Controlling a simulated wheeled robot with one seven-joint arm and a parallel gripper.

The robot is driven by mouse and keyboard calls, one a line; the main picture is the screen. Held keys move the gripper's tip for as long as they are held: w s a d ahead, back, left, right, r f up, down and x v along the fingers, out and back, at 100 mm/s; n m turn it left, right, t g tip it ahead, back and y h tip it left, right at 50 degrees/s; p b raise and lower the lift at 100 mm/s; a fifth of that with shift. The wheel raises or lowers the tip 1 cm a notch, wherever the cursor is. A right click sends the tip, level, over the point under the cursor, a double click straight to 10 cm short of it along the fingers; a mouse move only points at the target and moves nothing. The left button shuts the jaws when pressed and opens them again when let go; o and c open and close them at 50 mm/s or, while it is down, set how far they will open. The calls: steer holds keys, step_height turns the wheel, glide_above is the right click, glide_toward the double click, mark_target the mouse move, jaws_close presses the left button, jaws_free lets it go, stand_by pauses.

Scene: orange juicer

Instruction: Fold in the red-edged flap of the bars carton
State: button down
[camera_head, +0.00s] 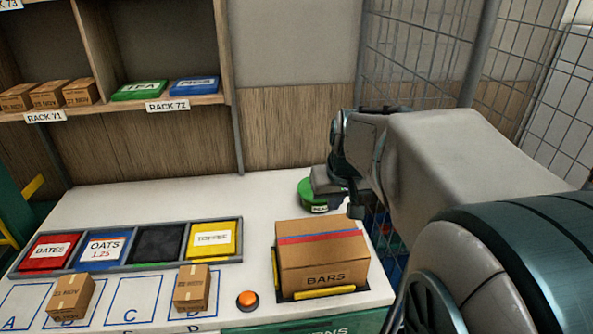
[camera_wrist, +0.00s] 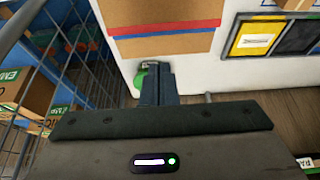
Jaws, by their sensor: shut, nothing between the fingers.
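The bars carton (camera_head: 323,277) is a brown box labelled BARS at the front right of the white table. A red strip and a blue strip run side by side across its top. The red edge also shows in the wrist view (camera_wrist: 165,28), with the blue strip beside it. The red-edged flap looks to lie about level with the top; I cannot tell whether it is fully flat. My gripper (camera_wrist: 157,80) is shut and empty. In the head view my gripper (camera_head: 330,190) is behind the carton, apart from it, and its fingertips are hard to make out.
A green item (camera_head: 308,190) is on the table beside my gripper. A tray (camera_head: 240,252) of coloured packs lies left of the carton. Small boxes (camera_head: 70,296) and an orange button (camera_head: 247,299) are in front. A wire cage (camera_head: 425,55) stands behind on the right.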

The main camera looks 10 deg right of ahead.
mark_target(324, 236)
steer(key=x, duration=1.3)
steer(key=shift+s+f, duration=0.3)
steer(key=shift+w+f+b, duration=0.3)
steer(key=shift+f+b, duration=0.25)
steer(key=shift+b, duration=0.4)
steer(key=shift+r, duration=0.25)
